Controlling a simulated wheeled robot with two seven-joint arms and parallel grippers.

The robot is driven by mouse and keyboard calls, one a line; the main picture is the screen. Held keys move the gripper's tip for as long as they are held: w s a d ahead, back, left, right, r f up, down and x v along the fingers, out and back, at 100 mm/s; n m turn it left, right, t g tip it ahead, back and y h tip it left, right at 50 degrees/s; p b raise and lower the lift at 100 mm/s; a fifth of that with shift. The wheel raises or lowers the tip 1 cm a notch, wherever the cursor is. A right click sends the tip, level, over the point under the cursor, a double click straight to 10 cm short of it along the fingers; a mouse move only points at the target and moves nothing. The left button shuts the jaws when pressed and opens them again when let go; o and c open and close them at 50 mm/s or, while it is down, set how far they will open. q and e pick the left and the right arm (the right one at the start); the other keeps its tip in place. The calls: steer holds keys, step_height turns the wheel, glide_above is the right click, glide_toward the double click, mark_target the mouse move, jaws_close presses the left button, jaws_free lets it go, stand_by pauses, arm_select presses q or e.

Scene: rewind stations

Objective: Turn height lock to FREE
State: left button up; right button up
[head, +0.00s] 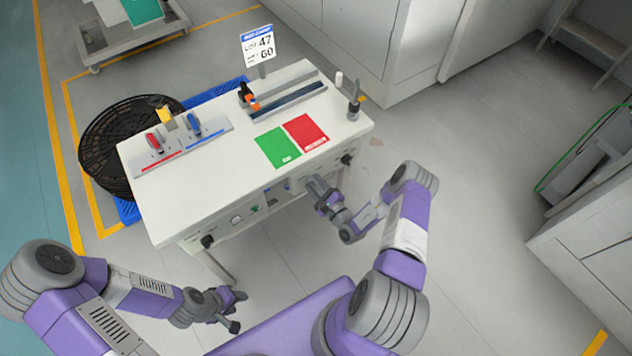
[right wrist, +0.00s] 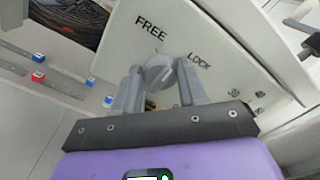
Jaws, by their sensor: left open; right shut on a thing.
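The height lock is a round grey knob (right wrist: 158,72) on a white panel (right wrist: 235,55) with the printed words FREE (right wrist: 150,28) and LOCK (right wrist: 199,60). In the right wrist view FREE stands above and left of the knob, LOCK to its right. My right gripper (right wrist: 157,85) is shut on the knob, a finger on each side. I cannot tell which word the knob points to. In the head view my right gripper (head: 318,185) is at the table's front face and hides the knob. My left gripper (head: 237,312) is open and empty, low in front of the table.
The white table (head: 215,190) bears a green mat (head: 277,147), a red mat (head: 306,132), red and blue levers on a plate (head: 184,146) and a slotted rail (head: 288,98). A black reel (head: 115,140) stands at its left. The floor right of the table is clear.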

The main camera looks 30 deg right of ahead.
steer(key=n+p, duration=0.2)
steer(key=n, duration=0.2)
steer(key=shift+n, duration=0.3)
steer(key=shift+f+n+p, duration=0.2)
steer(key=shift+n+p, duration=0.75)
steer(key=shift+n, duration=1.25)
steer(key=o, duration=1.1)
steer(key=shift+c, duration=0.2)
steer(key=s+p, duration=0.1)
steer(key=s, duration=0.6)
steer(key=shift+s+d, duration=0.3)
steer(key=shift+s, duration=0.05)
